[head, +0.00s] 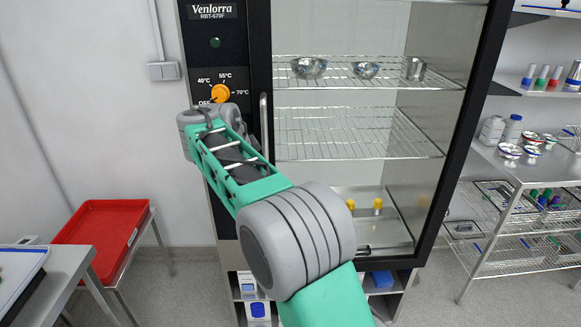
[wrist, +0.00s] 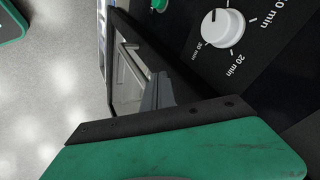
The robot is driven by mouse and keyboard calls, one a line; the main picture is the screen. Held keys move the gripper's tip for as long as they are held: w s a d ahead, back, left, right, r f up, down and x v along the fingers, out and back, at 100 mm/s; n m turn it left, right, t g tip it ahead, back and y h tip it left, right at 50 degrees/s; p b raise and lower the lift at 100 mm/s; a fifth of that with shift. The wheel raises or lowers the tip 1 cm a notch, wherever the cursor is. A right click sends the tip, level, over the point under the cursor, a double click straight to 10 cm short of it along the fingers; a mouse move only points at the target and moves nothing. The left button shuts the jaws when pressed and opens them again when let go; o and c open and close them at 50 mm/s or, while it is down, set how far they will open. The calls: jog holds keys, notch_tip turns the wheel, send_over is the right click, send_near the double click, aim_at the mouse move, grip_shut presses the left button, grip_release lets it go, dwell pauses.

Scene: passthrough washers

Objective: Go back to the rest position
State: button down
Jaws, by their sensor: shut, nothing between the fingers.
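My arm reaches up and forward to the left side of a tall black cabinet (head: 257,45), in front of its control panel. In the head view my gripper is hidden behind my wrist. In the wrist view the dark and green end of my gripper (wrist: 165,122) fills the lower part, shut and with nothing held. An orange temperature knob (head: 220,93) sits just above my wrist, pointing near OFF. A white timer knob (wrist: 222,28) with minute marks shows close by in the wrist view, apart from my gripper. A green button (wrist: 159,5) is beside it.
The cabinet's glass front has a vertical handle (head: 264,125) close to my arm. Steel bowls (head: 309,68) stand on a wire shelf inside. A red tray (head: 103,222) is on a low stand at left. Open shelving (head: 523,175) stands at right.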

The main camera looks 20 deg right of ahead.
jog(key=s+a+r+p, duration=0.2)
jog(key=s+a+r, duration=0.1)
jog(key=a+r, duration=0.4)
jog(key=s+a+f+n+g+y, duration=0.1)
jog(key=s+a+f+n, duration=0.2)
jog(key=f+n, duration=0.45)
jog(key=s+a+f+n+g+y, duration=0.1)
jog(key=s+a+f+n, duration=0.15)
jog(key=f+n, duration=0.55)
jog(key=s+f+n+g+y, duration=0.1)
jog(key=s+f+n+y, duration=0.15)
jog(key=s, duration=0.95)
jog(key=s+f+n+g+y, duration=0.1)
jog(key=s+f, duration=0.3)
jog(key=s, duration=0.7)
jog(key=d+r+m+t, duration=0.1)
jog(key=d+r+t, duration=0.1)
jog(key=d+r, duration=0.2)
notch_tip(320, 180, up, 3)
jog(key=shift+s+d+f+m+t, duration=0.1)
jog(key=shift+s+d+m+t, duration=0.2)
jog(key=shift+t, duration=0.1)
